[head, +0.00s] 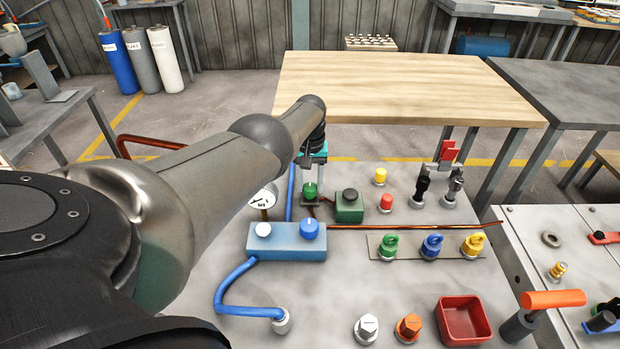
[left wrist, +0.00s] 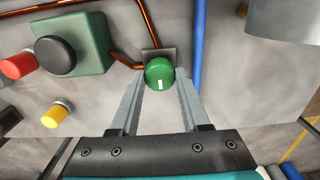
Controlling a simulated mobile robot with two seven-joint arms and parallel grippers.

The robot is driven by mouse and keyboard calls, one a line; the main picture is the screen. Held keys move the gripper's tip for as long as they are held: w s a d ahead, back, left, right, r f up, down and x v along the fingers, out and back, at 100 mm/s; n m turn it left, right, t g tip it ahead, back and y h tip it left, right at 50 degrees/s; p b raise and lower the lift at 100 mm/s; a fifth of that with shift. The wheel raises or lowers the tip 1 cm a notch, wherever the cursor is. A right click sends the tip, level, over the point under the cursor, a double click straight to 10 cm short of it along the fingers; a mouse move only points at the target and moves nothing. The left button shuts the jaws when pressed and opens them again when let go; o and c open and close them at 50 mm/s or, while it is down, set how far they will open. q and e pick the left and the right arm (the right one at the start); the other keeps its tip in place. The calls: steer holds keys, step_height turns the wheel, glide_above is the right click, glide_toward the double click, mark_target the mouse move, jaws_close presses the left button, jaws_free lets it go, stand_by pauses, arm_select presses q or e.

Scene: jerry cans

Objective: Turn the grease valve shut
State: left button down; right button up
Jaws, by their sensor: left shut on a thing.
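A green round knob (head: 310,190) sits on a small square plate on the grey panel top, where thin copper pipes meet; I take it as the grease valve. In the left wrist view the knob (left wrist: 160,73) has a short white mark that runs up and down in the picture. My left gripper (head: 313,178) points down over it. In the left wrist view my left gripper's fingers (left wrist: 160,82) are shut on the knob, one on each side. No label on the knob is readable. My right gripper is not in view.
A green box with a black button (head: 349,206) stands close right of the knob. A blue box (head: 287,242) with knobs and a gauge (head: 264,197) stand nearer me. A blue hose (left wrist: 200,45) runs beside the knob.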

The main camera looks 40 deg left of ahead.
mark_target(310, 186)
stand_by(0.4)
arm_select(q)
steer(key=shift+c, duration=1.9)
jaws_free()
step_height(310, 186, up, 15)
steer(key=p, duration=1.1)
steer(key=shift+r, duration=0.15)
